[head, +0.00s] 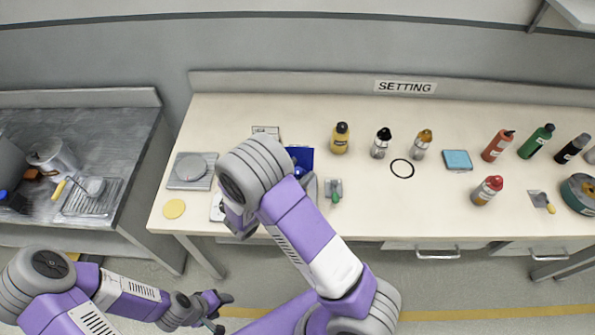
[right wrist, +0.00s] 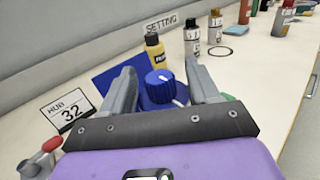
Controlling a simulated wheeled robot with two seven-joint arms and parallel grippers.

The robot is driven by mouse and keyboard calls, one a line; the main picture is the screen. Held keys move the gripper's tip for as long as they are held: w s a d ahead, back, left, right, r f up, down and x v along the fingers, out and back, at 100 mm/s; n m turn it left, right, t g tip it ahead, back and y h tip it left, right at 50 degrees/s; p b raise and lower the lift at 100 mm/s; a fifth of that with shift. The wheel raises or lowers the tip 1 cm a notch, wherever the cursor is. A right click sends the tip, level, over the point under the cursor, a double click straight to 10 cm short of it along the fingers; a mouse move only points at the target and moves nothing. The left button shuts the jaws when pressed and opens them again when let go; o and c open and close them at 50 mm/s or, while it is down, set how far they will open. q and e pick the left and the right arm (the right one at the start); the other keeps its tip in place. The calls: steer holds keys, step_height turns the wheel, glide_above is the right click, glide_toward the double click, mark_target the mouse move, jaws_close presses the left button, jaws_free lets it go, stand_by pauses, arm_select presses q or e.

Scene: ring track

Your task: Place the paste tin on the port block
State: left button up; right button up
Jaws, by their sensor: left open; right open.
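No label marks out the paste tin or the port block. A round dark-green tin (head: 578,193) lies at the far right of the bench and may be the paste tin. A flat teal block (head: 457,160) lies right of centre; I cannot tell whether it is the port block. My right gripper (right wrist: 163,74) is open, with a blue knob (right wrist: 160,84) showing between its fingers; contact cannot be told. In the head view my right arm hides most of that spot. My left gripper (head: 221,311) is open and empty, low in front of the bench.
A blue panel (right wrist: 118,76) and a "HUB 32" card (right wrist: 69,111) are near the right gripper. A grey plate (head: 177,182) lies left.

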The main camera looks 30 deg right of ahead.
steer(key=shift+r, duration=0.2)
steer(key=v, duration=1.2)
steer(key=shift+p, duration=0.45)
